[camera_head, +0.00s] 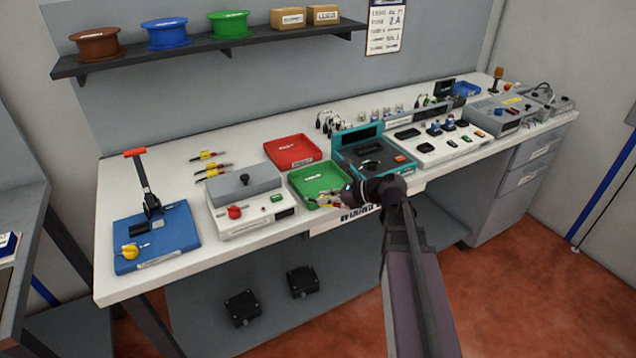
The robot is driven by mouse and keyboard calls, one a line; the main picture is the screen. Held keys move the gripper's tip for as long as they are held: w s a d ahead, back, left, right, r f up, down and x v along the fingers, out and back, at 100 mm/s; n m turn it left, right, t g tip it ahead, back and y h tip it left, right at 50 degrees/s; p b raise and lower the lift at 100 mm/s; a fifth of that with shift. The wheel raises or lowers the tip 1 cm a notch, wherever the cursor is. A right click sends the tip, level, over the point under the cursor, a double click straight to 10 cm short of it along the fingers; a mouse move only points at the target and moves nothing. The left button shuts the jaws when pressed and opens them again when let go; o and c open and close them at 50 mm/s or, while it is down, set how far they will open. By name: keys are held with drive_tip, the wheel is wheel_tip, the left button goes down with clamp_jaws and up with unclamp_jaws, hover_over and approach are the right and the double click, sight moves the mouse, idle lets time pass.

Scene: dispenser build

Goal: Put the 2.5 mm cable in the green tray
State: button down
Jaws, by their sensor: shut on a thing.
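The green tray (313,174) lies on the bench just left of my gripper (346,197). My gripper is shut on a small cable (325,203) with yellow and red parts. The cable shows over the front right part of the tray. I cannot tell whether it touches the tray floor. The finger tips are small and partly hidden by my wrist. Two similar yellow-and-red cables (211,168) lie on the bench behind the grey-lidded device. No size marking is readable on any cable.
A red tray (293,150) sits behind the green tray. A grey-lidded device (246,195) stands to its left, and a teal tester (372,152) to its right. A blue press fixture (158,238) with a red-handled lever is at the far left. Spools (167,33) sit on the shelf above.

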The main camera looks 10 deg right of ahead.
drive_tip(key=b, duration=0.1)
hover_over(318, 185)
drive_tip(key=shift+a+f, duration=0.1)
drive_tip(key=shift+f, duration=0.6)
drive_tip(key=shift+s+f+b, duration=0.1)
drive_tip(key=shift+b, duration=0.2)
drive_tip(key=shift+f+b, duration=1.65)
drive_tip(key=shift+f, duration=0.05)
drive_tip(key=shift+f, duration=0.1)
drive_tip(key=c, duration=0.6)
unclamp_jaws()
drive_tip(key=shift+r, duration=0.2)
drive_tip(key=p+v, duration=0.4)
drive_tip(key=v, duration=0.8)
drive_tip(key=shift+p, duration=0.3)
drive_tip(key=shift+s, duration=0.1)
